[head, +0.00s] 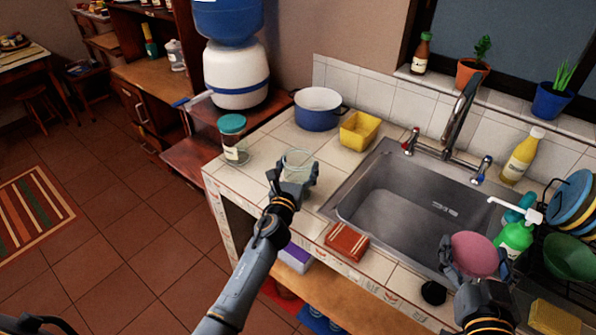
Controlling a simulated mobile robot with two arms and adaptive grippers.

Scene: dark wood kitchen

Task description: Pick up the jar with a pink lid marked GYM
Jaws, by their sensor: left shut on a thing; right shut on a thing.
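A round pink lid (474,253) shows at the lower right, seen from above. The jar under it and any GYM marking are hidden. My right gripper (476,262) is shut on this pink-lidded jar, with its fingers on both sides, in front of the sink's right end. My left gripper (292,184) is shut on a clear glass vessel (299,160) over the tiled counter left of the sink. I cannot tell whether the glass rests on the counter.
A teal-lidded jar (233,138) stands at the counter's left end. A blue pot (318,110) and yellow container (359,131) stand behind. A red-brown sponge (346,242) lies at the front edge. A green soap bottle (514,239) and dish rack crowd the right. The sink (400,215) looks empty.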

